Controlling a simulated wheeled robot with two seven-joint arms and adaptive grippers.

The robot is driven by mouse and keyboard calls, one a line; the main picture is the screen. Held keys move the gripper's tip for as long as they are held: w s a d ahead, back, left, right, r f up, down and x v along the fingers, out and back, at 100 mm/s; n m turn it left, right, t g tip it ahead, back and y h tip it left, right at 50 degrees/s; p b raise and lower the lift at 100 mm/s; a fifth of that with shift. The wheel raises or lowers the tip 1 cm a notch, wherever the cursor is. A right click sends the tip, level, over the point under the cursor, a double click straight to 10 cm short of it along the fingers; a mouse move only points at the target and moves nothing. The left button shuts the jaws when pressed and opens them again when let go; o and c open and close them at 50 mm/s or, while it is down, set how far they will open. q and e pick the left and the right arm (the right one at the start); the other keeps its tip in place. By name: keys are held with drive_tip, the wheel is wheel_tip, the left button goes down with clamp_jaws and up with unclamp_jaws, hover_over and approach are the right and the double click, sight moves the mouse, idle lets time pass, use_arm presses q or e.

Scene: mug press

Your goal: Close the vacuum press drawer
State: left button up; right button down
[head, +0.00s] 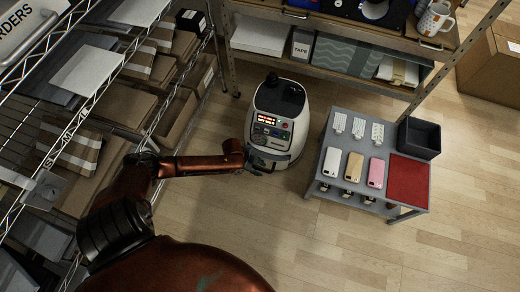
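The vacuum press (278,122) is a white, rounded machine with a dark top and a front panel of lit red displays and buttons. It stands near the middle of the view. My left arm reaches in from the lower left. My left gripper (258,165) is dark and sits at the press's lower front, close to or touching it; I cannot tell which. The drawer is not clearly distinguishable there, partly hidden by the gripper, so its opening cannot be judged. The gripper's fingers are too small and dark to read. My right gripper is not in view.
A grey table (335,188) at the right holds phone cases, white cards, a red mat (408,180) and a black bin (419,139). A wire rack (85,110) with boxes lines the left. A workbench (340,35) stands behind. The wooden floor in front is clear.

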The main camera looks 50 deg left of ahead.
use_arm(q)
drive_tip(key=shift+c, duration=0.6)
clamp_jaws()
